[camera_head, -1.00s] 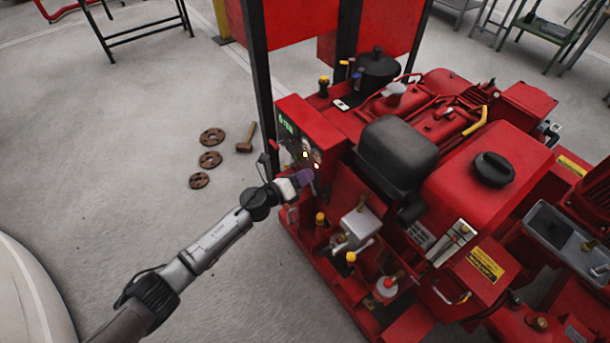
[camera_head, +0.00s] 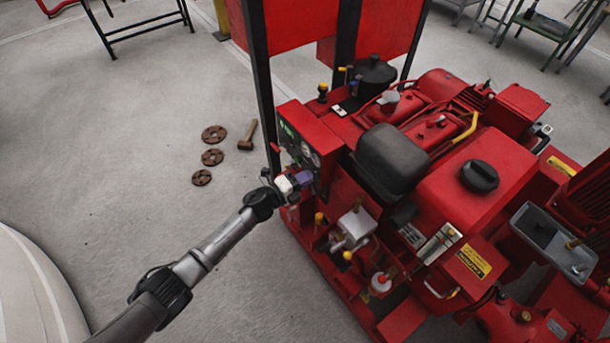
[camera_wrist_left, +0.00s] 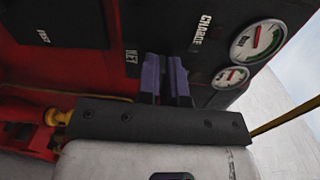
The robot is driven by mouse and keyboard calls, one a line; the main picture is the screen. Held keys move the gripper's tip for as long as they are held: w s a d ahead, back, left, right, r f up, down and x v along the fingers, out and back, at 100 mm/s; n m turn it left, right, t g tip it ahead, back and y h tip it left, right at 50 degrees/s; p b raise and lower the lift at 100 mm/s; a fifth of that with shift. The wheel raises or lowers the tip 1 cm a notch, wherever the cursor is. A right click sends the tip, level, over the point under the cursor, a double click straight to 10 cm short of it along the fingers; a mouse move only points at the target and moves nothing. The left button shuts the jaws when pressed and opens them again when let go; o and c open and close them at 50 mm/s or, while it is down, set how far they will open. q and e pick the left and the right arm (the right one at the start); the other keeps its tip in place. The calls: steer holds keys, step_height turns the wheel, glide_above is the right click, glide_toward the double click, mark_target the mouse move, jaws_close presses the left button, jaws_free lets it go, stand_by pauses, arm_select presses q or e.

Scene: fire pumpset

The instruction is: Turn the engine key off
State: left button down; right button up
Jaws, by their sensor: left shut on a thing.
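The red engine control panel (camera_head: 308,150) has a dark face with a lit green display (camera_head: 286,131) and round gauges. My left gripper (camera_head: 305,178) is at the lower part of this panel face. The key's turn position cannot be seen. My right gripper is not in view.
The red pumpset (camera_head: 450,190) fills the right side, with a black tank (camera_head: 397,160) behind the panel. A dark post (camera_head: 262,90) stands beside the panel. A mallet (camera_head: 247,136) and rusty discs (camera_head: 212,157) lie on the floor.

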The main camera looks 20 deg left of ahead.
arm_select(q)
steer(key=shift+n, duration=0.5)
steer(key=c, duration=1.3)
jaws_free()
steer(key=shift+o, duration=0.2)
steer(key=p+v, duration=0.5)
steer(key=v, duration=0.8)
steer(key=shift+s+a, duration=0.3)
